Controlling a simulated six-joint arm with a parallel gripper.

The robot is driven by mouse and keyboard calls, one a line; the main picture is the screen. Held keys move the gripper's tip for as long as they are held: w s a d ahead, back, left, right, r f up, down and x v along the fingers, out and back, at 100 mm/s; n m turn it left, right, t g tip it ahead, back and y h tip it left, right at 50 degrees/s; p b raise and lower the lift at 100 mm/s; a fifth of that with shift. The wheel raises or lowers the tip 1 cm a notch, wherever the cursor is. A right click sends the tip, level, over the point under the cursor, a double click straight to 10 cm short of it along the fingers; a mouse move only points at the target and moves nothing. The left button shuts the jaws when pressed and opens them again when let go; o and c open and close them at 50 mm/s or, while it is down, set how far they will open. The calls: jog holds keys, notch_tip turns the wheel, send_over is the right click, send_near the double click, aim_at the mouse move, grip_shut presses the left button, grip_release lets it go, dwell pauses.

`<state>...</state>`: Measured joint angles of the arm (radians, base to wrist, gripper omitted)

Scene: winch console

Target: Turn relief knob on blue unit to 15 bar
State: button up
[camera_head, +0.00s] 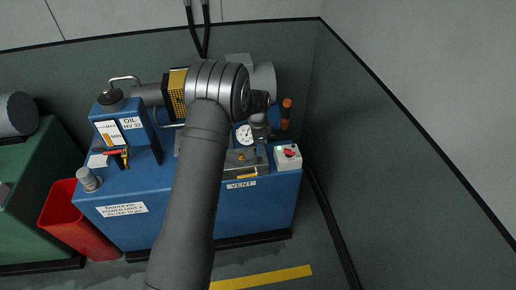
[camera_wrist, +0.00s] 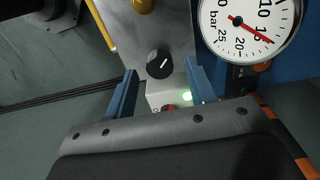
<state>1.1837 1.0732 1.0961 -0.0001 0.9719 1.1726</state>
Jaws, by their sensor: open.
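The blue unit (camera_head: 215,208) stands in the middle of the head view, partly covered by my arm. In the wrist view a round black knob (camera_wrist: 159,64) with a white pointer line sits on a grey block. The line points to upper right. My gripper (camera_wrist: 160,70) is open, with one blue finger on each side of the knob in the picture; gaps show and neither finger visibly touches it. A pressure gauge (camera_wrist: 248,22), marked in bar, has its red needle near the 15 mark; it also shows in the head view (camera_head: 244,134). I cannot clearly make out the knob in the head view.
A white switch box with a red knob (camera_head: 288,156) sits at the unit's right end, beside an orange-handled lever (camera_head: 286,106). A blue oil tank (camera_head: 124,125) stands at left. A red bin (camera_head: 75,215) and green unit (camera_head: 38,195) are further left. Floor at right is mostly clear.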

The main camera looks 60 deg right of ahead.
notch_tip(320, 180, up, 15)
dwell(0.3)
notch_tip(320, 180, down, 17)
jog(key=shift+f, duration=0.2)
dwell(0.6)
jog(key=shift+r, duration=0.1)
